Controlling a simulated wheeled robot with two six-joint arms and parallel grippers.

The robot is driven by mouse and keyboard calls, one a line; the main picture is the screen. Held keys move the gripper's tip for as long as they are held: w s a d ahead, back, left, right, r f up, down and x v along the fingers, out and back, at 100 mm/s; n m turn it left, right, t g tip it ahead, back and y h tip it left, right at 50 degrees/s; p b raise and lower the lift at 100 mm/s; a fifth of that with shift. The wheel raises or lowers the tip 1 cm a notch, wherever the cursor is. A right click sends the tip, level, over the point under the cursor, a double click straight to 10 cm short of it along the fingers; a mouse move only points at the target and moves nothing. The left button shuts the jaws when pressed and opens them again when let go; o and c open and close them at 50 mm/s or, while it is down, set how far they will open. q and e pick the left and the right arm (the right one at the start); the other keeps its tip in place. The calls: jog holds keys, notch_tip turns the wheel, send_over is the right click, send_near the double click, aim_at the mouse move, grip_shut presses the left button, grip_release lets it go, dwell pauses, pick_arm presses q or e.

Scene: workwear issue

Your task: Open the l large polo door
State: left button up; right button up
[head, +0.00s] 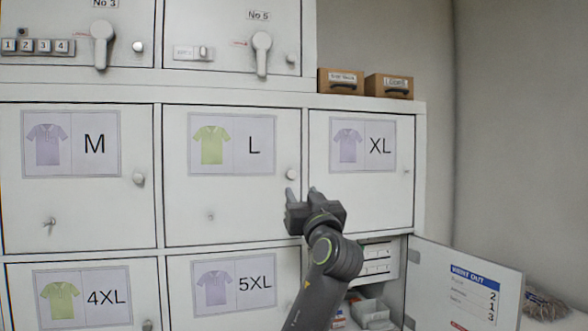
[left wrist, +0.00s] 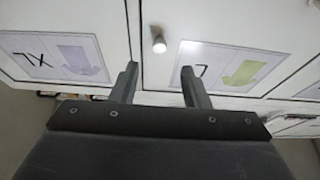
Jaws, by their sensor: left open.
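The L door (head: 230,222) is shut in the middle column of the white locker, with a green polo label (head: 231,145) and a round knob (head: 292,174) near its right edge. My left gripper (head: 302,191) is open in front of the door's lower right side, its fingertips just below the knob in the head view. The left wrist view is upside down; there the knob (left wrist: 158,41) lies beyond and between the two open fingers (left wrist: 159,72), apart from both. My right gripper is not in view.
The M door (head: 80,215) and XL door (head: 360,205) on either side are shut. Below right, a lower door (head: 465,290) stands open, showing boxes inside. Two small brown boxes (head: 341,81) (head: 389,86) sit on top of the locker.

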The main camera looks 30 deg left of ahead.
aim_at(292, 176)
pick_arm(q)
jog(key=p+x, duration=0.3)
jog(key=x, duration=0.4)
jog(key=shift+r, duration=0.1)
jog(key=shift+w+a+p, duration=0.35)
jog(key=shift+p, duration=0.1)
grip_shut()
